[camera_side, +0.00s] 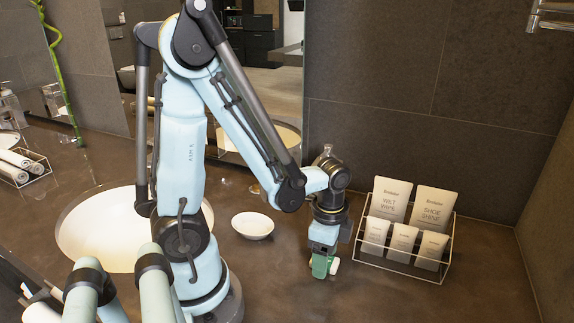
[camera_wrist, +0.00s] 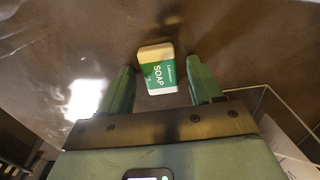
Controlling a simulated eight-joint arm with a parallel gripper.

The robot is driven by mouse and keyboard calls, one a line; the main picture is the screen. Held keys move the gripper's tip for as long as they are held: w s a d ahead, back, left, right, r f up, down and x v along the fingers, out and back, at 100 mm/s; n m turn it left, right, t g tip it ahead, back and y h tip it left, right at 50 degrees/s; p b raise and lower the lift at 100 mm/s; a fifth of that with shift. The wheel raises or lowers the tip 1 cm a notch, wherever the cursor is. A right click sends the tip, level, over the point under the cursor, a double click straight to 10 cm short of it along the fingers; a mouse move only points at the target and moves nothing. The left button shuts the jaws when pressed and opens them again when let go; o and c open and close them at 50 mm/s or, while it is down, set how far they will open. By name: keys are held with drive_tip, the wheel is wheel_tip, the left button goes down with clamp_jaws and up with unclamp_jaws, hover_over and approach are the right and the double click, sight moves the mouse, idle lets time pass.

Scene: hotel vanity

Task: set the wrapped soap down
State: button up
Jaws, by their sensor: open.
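The wrapped soap (camera_wrist: 158,70) is a small white and green block with "SOAP" printed on it. In the wrist view it lies between the tips of my gripper (camera_wrist: 160,84), with a gap showing on both sides. In the side view my gripper (camera_side: 322,266) points down low over the brown counter, and a white part of the soap (camera_side: 334,266) shows beside the green fingers. My gripper is open. The rest of the soap is hidden by the fingers in the side view.
A wire rack (camera_side: 398,262) with several white packets stands just right of my gripper. A small white dish (camera_side: 252,226) is to the left, and a white basin (camera_side: 100,232) is farther left. The counter (camera_side: 440,300) in front of the rack is clear.

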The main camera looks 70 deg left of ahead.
drive_tip(key=shift+r, duration=0.15)
wheel_tip(320, 180, up, 13)
drive_tip(key=w+d+n+t, duration=0.2)
drive_tip(key=w+n+t, duration=0.1)
drive_tip(key=n+t, duration=0.4)
drive_tip(key=shift+r+n, duration=0.15)
drive_tip(key=shift+n, duration=0.85)
